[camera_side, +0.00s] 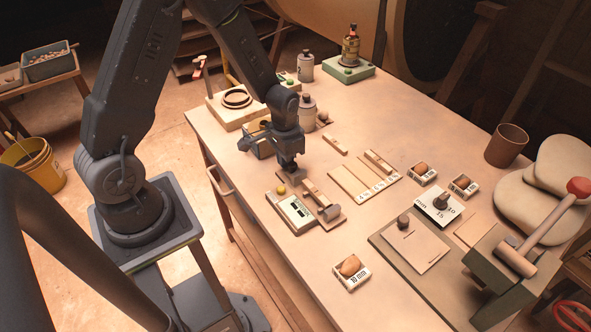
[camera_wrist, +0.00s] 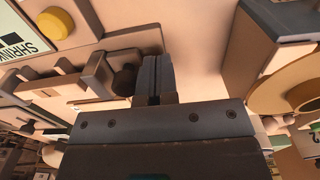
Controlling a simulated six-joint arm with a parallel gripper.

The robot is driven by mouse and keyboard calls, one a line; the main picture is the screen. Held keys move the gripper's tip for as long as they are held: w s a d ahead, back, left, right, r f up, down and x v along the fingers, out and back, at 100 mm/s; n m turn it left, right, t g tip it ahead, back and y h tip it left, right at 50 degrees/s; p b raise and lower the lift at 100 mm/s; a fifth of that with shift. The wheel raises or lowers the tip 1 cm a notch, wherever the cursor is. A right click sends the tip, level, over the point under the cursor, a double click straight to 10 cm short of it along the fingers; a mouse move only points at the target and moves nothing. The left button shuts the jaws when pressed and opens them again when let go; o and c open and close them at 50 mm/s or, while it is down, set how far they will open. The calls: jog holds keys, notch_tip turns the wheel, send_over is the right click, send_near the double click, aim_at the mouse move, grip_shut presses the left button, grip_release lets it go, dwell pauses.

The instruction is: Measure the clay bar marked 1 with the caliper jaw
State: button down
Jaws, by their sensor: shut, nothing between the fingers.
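My gripper (camera_side: 291,166) is shut and empty, low over the table at the far end of the caliper jaw (camera_side: 322,204). In the wrist view its fingertips (camera_wrist: 157,72) are together beside the caliper's dark knob (camera_wrist: 125,80); I cannot tell whether they touch it. The caliper stands beside a pale panel (camera_side: 292,215) with a yellow button, lettered SHRINK in the wrist view (camera_wrist: 20,40). One small clay bar (camera_side: 335,144) lies on the table. Another bar (camera_side: 378,161) lies on a pale marked board (camera_side: 352,183). I cannot read a 1 on either bar.
Several small labelled blocks with brown lumps, one being (camera_side: 351,270), stand right and in front. A dark board (camera_side: 415,274) and a press with a mallet (camera_side: 515,255) occupy the right. Canisters (camera_side: 306,66) stand behind my gripper. The table's middle back is clear.

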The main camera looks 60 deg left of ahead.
jog(key=shift+d, duration=1.35)
dwell(1.1)
jog(key=shift+a, duration=0.4)
dwell(0.5)
notch_tip(320, 180, up, 8)
jog(key=shift+a, duration=0.2)
dwell(1.0)
jog(key=s+d+r+t, duration=0.2)
jog(key=s+d+r, duration=0.1)
jog(key=s+r, duration=0.4)
jog(key=s+d+r+t, duration=0.3)
jog(key=s+r, duration=0.5)
jog(key=r, duration=0.4)
jog(key=shift+d+r+t, duration=0.25)
jog(key=shift+t, duration=0.05)
